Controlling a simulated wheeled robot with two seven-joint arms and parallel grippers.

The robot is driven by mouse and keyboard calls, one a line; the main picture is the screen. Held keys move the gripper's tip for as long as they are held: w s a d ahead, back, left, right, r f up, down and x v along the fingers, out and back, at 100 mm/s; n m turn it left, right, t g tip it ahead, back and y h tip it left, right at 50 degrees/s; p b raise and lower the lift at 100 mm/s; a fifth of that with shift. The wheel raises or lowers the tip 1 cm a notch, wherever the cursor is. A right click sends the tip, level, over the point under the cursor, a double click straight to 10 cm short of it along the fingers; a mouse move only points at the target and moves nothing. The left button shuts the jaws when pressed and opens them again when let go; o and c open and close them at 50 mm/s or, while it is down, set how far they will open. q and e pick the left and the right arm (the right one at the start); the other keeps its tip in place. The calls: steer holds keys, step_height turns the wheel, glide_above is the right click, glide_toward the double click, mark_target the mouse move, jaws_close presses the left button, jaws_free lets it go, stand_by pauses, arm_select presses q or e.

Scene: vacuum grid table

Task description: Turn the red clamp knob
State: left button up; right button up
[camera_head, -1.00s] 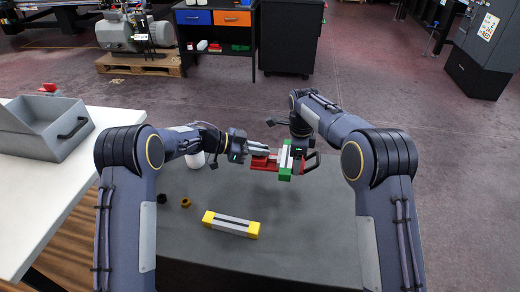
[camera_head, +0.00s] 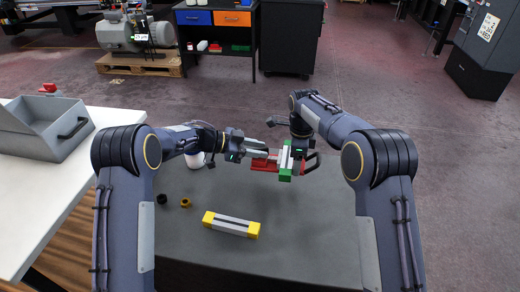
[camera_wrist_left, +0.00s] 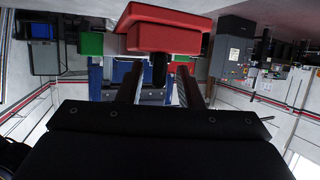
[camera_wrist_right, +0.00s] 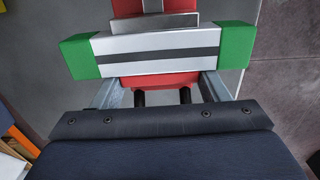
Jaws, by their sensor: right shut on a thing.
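The red clamp (camera_head: 266,164) sits at the far part of the dark table, with a silver bar with green ends (camera_head: 285,174) across it and a black handle at its right. My right gripper (camera_head: 298,146) is shut on the clamp assembly; in the right wrist view its fingers flank the red body (camera_wrist_right: 155,83) below the bar, and the bar hides their tips. My left gripper (camera_head: 264,150) is open at the clamp's left side. In the left wrist view, a dark stub (camera_wrist_left: 160,70) below a red block (camera_wrist_left: 165,30) shows in line with the gap between its fingers; I cannot tell whether they touch it.
A silver bar with yellow ends (camera_head: 231,225) lies on the dark table (camera_head: 290,235) in front. A white container (camera_head: 195,160) stands behind the left forearm. A grey box (camera_head: 45,128) is on the white table.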

arm_select(q)
steer(key=v, duration=1.1)
